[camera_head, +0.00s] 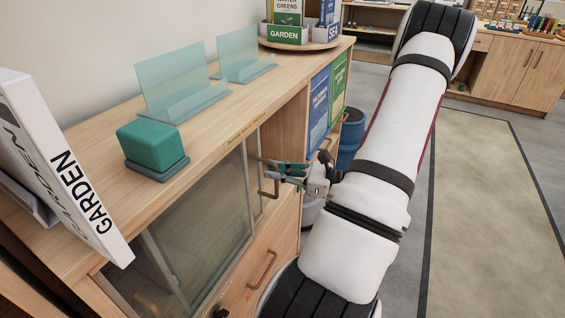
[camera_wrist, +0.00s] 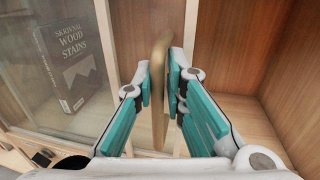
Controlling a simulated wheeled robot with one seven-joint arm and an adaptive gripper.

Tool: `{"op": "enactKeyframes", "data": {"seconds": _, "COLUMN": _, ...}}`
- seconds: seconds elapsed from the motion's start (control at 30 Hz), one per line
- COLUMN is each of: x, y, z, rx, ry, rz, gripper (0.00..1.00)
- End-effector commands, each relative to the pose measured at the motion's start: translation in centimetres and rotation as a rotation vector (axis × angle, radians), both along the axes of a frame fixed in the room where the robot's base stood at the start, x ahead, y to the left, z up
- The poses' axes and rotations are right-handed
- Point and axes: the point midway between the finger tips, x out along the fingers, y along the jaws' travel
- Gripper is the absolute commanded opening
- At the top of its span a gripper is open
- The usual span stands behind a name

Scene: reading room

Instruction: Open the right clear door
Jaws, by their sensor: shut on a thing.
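The wooden cabinet has glazed fronts below its top. A clear door (camera_head: 205,240) fills the left part of the front. My gripper (camera_head: 268,174) is at the right part, shut on a brass upright handle. In the wrist view the handle (camera_wrist: 160,85) stands between the two teal finger pads of my gripper (camera_wrist: 161,92). A pale door edge (camera_wrist: 191,30) shows just behind it. To its left, a grey book titled Skrivnal Wood Stains (camera_wrist: 75,60) shows behind glass. To its right, bare wooden interior (camera_wrist: 235,45) shows without glass. The hinge side is hidden.
On the cabinet top (camera_head: 100,205) stand a teal block (camera_head: 150,145), two clear holders (camera_head: 175,82) and a white Garden book (camera_head: 65,170). A drawer handle (camera_head: 262,270) sits below. Blue and green binders (camera_head: 319,105) and a blue bin (camera_head: 350,140) are to the right.

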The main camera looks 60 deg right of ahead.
Motion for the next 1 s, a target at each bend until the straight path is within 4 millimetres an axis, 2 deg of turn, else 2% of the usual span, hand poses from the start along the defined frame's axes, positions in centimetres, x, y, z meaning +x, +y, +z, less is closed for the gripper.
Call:
{"op": "enactKeyframes", "data": {"seconds": 0.43, "x": 0.1, "y": 0.6, "z": 0.4, "rx": -0.005, "ry": -0.013, "rz": 0.005, "gripper": 0.00}}
{"op": "enactKeyframes", "data": {"seconds": 0.47, "x": 0.1, "y": 0.6, "z": 0.4, "rx": -0.005, "ry": -0.013, "rz": 0.005, "gripper": 0.16}}
{"op": "enactKeyframes", "data": {"seconds": 0.5, "x": 0.1, "y": 0.6, "z": 0.4, "rx": -0.005, "ry": -0.013, "rz": 0.005, "gripper": 0.25}}
{"op": "enactKeyframes", "data": {"seconds": 0.53, "x": 0.1, "y": 0.6, "z": 0.4, "rx": -0.005, "ry": -0.013, "rz": 0.005, "gripper": 0.30}}
{"op": "enactKeyframes", "data": {"seconds": 0.87, "x": -0.1, "y": 0.5, "z": 0.2, "rx": -0.002, "ry": -0.007, "rz": 0.002, "gripper": 0.30}}
{"op": "enactKeyframes", "data": {"seconds": 1.0, "x": -1.2, "y": 0.1, "z": 0.1, "rx": -0.003, "ry": -0.005, "rz": -0.002, "gripper": 0.30}}
